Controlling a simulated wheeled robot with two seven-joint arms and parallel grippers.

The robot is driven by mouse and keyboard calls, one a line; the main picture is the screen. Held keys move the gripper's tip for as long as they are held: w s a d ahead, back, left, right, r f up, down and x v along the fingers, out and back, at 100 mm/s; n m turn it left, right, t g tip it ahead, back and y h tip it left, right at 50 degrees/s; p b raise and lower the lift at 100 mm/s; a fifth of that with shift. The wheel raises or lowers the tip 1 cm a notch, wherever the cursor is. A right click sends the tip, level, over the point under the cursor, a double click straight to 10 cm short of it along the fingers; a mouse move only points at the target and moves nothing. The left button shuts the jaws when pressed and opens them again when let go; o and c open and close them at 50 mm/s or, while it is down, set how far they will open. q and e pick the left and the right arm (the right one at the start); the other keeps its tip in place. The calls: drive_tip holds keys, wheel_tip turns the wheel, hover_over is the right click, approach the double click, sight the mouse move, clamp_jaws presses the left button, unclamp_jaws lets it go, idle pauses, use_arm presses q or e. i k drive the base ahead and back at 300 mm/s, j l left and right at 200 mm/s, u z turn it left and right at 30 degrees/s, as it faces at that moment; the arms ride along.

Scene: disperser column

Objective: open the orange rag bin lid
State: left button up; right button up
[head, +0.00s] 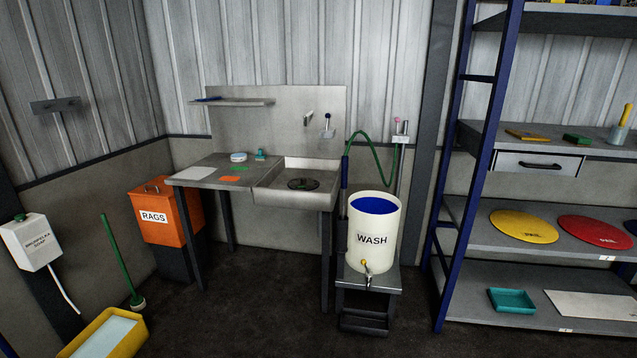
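The orange rag bin (165,222) stands against the back wall on the left, on a dark base, with a white label reading RAGS on its front. Its orange lid (150,191) has a dark handle on top and looks shut. The table's left end and front leg stand close to the bin's right side and cover a little of it. Neither of my grippers shows in the head view.
A metal table with a sink (295,190) stands right of the bin. A WASH drum (373,240) and shelving stand right. The dark floor (245,315) in the middle is clear.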

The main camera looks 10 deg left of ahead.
sight(157, 188)
drive_tip(key=i+u, duration=0.35)
drive_tip(key=i, duration=0.15)
drive_tip(key=i+u, duration=0.35)
drive_tip(key=i, duration=0.2)
drive_tip(key=i+l+u, duration=0.3)
drive_tip(key=i, duration=0.2)
